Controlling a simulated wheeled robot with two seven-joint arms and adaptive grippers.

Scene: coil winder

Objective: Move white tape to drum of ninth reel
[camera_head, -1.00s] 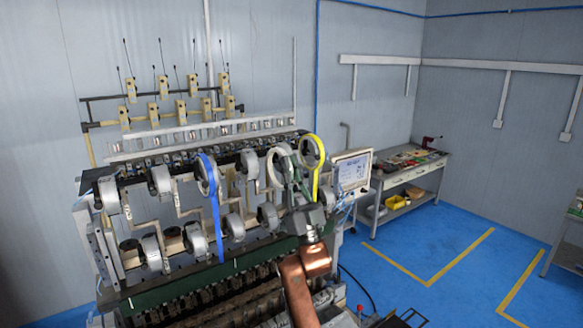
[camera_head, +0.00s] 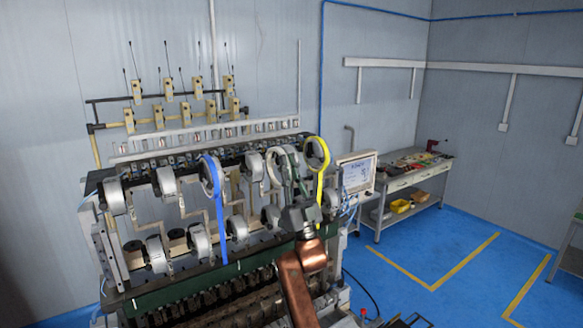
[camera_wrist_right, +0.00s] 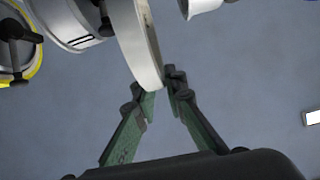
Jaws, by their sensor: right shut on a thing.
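The white tape (camera_head: 271,170) is a pale ring in front of the winder's upper reel row, towards its right end. My right gripper (camera_head: 289,184) is shut on its lower edge. In the right wrist view the white tape (camera_wrist_right: 139,42) stands edge-on between the green fingertips of my right gripper (camera_wrist_right: 160,88). Several grey-white reels sit in an upper and a lower row; one upper reel (camera_head: 252,166) is just left of the tape. I cannot tell which is the ninth reel. The tape overlaps reels behind it, and contact with them is unclear. My left gripper is not in view.
A blue tape (camera_head: 218,215) hangs in front of the upper row, left of the white one. A yellow tape (camera_head: 319,182) hangs close right of my gripper. A monitor (camera_head: 357,172) and a workbench (camera_head: 408,183) stand to the right. The blue floor (camera_head: 430,250) is mostly clear.

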